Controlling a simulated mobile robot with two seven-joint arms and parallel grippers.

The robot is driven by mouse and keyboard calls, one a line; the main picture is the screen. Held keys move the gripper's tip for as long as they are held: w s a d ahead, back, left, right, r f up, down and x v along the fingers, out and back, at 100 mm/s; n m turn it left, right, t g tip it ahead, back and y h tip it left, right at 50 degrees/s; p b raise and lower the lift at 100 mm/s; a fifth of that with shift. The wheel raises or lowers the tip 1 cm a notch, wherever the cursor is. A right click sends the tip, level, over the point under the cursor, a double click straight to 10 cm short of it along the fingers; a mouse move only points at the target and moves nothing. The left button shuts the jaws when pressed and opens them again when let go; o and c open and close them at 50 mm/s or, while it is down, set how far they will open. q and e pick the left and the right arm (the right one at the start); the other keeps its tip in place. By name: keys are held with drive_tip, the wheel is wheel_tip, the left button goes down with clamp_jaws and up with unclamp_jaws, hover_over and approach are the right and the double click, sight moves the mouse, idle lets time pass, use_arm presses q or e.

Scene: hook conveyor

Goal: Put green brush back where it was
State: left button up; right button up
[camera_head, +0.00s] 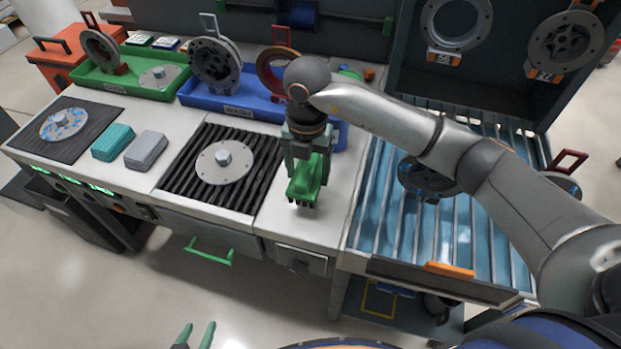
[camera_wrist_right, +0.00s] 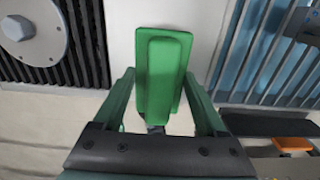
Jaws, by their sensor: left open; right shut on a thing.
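The green brush (camera_head: 306,178) is held by my right gripper (camera_head: 305,165) over the white counter strip between the ribbed black mat and the roller conveyor. In the head view its bristles point down near the counter's front; I cannot tell whether they touch. In the right wrist view the green brush (camera_wrist_right: 163,75) sits between the two green fingers of the right gripper (camera_wrist_right: 163,100). My left gripper (camera_head: 195,336) is open and empty at the bottom edge of the head view, low in front of the counter.
The ribbed mat (camera_head: 180,190) bears a grey flanged disc (camera_head: 223,161). Teal (camera_head: 113,142) and grey (camera_head: 146,149) blocks lie further left. A green tray (camera_head: 105,85) and blue tray (camera_head: 225,104) with round parts stand behind. The roller conveyor (camera_head: 385,215) is on the right.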

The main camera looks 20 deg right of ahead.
sight(310, 163)
drive_tip(key=shift+d+f, duration=0.15)
drive_tip(key=shift+f, duration=0.1)
drive_tip(key=shift+w+d+f, duration=0.1)
drive_tip(key=shift+f, duration=0.8)
drive_tip(key=shift+w+d+f, duration=0.1)
drive_tip(key=shift+f, duration=0.8)
drive_tip(key=shift+f, duration=0.1)
drive_tip(key=o, duration=1.1)
wheel_tip(310, 163, up, 12)
drive_tip(key=shift+r, duration=0.15)
